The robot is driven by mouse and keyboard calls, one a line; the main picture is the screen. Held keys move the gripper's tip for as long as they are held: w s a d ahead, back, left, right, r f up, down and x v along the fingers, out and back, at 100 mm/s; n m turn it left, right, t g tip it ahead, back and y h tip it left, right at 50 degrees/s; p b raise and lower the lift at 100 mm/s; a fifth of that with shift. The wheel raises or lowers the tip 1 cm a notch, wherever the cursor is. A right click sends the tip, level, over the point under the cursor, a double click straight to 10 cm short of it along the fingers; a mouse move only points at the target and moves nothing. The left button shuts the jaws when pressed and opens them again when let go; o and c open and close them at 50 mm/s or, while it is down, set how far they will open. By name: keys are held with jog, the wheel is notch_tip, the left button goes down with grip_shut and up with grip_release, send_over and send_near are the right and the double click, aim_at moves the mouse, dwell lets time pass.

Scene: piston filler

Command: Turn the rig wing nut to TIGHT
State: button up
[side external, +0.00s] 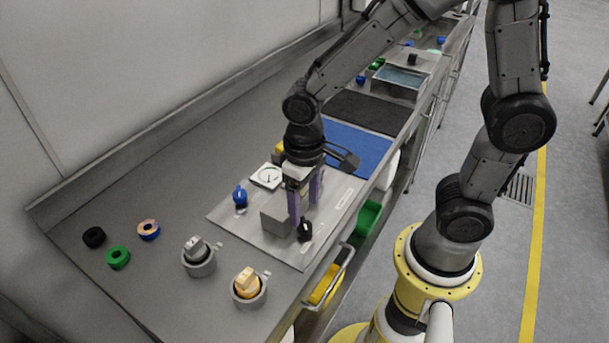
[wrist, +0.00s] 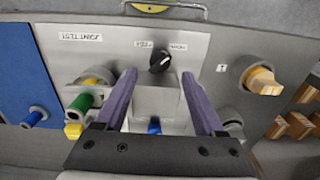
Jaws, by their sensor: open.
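I cannot tell for certain which part is the rig wing nut. An orange wing-shaped piece (side external: 248,284) sits in a grey round collar at the front of the bench; it also shows at the right of the wrist view (wrist: 263,82), near a small tab marked T. A similar grey wing-shaped piece (side external: 196,247) sits in a collar beside it. Yellow and green parts (wrist: 82,103) stand by the JOINT TEST label. My gripper (side external: 306,205) is open over the metal panel; in the wrist view its purple fingers (wrist: 160,80) flank a grey box (wrist: 157,103), with nothing held.
A black knob (side external: 304,231) stands close to my fingers. Black, green and blue-orange rings (side external: 118,257) lie at the left. A blue mat (side external: 358,150) lies behind.

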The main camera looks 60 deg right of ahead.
aim_at(304, 225)
notch_tip(304, 225, up, 8)
jog(key=shift+r, duration=0.2)
dwell(0.3)
jog(key=s+d+r+t, duration=0.5)
jog(key=s+d, duration=0.2)
jog(key=s, duration=0.3)
jog(key=shift+d+r+t, duration=0.25)
jog(key=shift+t, duration=0.05)
dwell(0.5)
